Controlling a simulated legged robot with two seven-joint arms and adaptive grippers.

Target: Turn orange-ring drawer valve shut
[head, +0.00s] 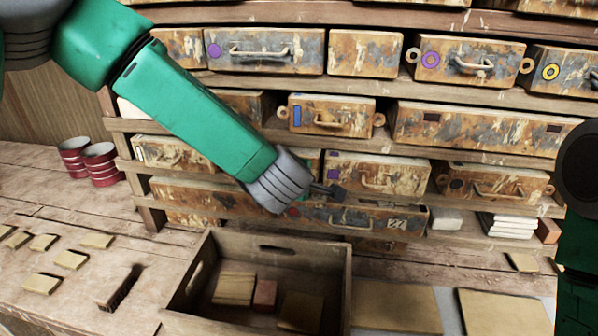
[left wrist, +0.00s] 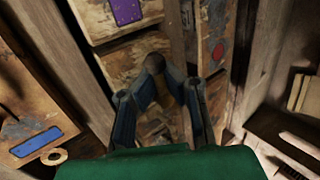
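No ring that is clearly orange shows. I cannot make out a valve. My left gripper (head: 336,191) is in front of the lower middle drawers, far below and left of the yellow ring. In the left wrist view its dark fingers (left wrist: 158,95) point at rusty drawer fronts, but their gap is unclear. Nothing is clearly held. My right gripper is out of view; only part of that green arm shows at the right edge.
A wooden crate (head: 346,290) with several blocks stands on the bench below my left gripper. Red tins (head: 101,165) and loose tiles (head: 70,259) are at left. White slabs (head: 508,226) lie in the lower right shelf. Shelf boards and drawer handles stick out near my left gripper.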

